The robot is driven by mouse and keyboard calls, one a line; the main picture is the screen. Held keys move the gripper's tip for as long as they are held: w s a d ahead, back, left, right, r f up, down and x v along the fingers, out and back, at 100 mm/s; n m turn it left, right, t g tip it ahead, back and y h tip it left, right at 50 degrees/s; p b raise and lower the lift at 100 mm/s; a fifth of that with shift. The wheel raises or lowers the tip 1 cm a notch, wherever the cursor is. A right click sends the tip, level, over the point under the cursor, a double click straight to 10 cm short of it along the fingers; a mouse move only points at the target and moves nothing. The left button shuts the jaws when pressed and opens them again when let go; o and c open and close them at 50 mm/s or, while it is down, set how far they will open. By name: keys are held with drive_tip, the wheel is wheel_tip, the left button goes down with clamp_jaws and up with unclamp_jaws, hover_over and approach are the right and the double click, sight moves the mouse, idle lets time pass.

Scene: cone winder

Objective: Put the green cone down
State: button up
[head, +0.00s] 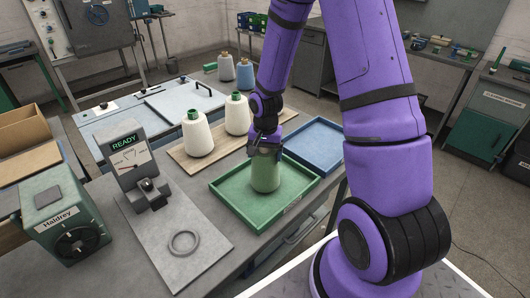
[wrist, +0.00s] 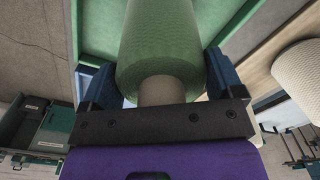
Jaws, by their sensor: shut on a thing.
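The green cone (head: 265,174) is upright at the green tray (head: 230,202), over its middle. I cannot tell whether its base touches the tray floor. My gripper (head: 265,146) is shut on the top of the green cone. In the wrist view the green cone (wrist: 160,50) sits between the two blue fingers of my gripper (wrist: 165,88), its pale narrow end near the palm. The green tray (wrist: 97,25) shows behind it.
A blue tray (head: 318,148) lies to the right. Two white cones with green tops (head: 197,135) (head: 237,115) stand on a wooden board (head: 190,161) behind. A READY device (head: 130,160), a grey ring (head: 184,243) and a Haldrey box (head: 62,220) are at the left.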

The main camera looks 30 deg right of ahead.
drive_tip(key=o, duration=0.8)
wheel_tip(320, 180, up, 12)
drive_tip(key=shift+r, duration=0.2)
drive_tip(key=s+a+r+n+t, duration=0.1)
drive_tip(key=s+a+r+n, duration=0.1)
drive_tip(key=s+r, duration=0.5)
drive_tip(key=s+a+r+n+t, duration=0.2)
drive_tip(key=s+r+n, duration=0.1)
drive_tip(key=s+r, duration=0.5)
drive_tip(key=s+a+r+n+t, duration=0.2)
drive_tip(key=s+r+n, duration=0.1)
drive_tip(key=s+r, duration=0.4)
drive_tip(key=shift+s+a+r+n, duration=0.25)
drive_tip(key=shift+s+a+n, duration=0.05)
drive_tip(key=shift+s, duration=0.4)
